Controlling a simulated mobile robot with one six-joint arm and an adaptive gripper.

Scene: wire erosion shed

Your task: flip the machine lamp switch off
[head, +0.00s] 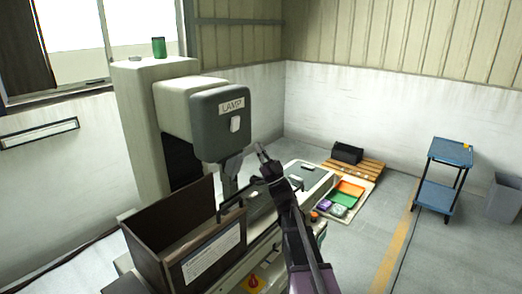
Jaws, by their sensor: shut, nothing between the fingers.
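The lamp switch (235,124) is a small pale rocker on the front of the machine's grey head (209,137), just below a white label reading LAMP (231,106). Its rocker position is too small to tell. My gripper (260,148) is shut and empty. In the picture it is below and to the right of the switch, pointing up and left, and it appears apart from the switch. My arm rises from the bottom of the view and covers part of the machine table.
A dark open box (168,222) stands at the machine's front left. A red knob (254,282) sits low on the machine. Open floor lies between.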

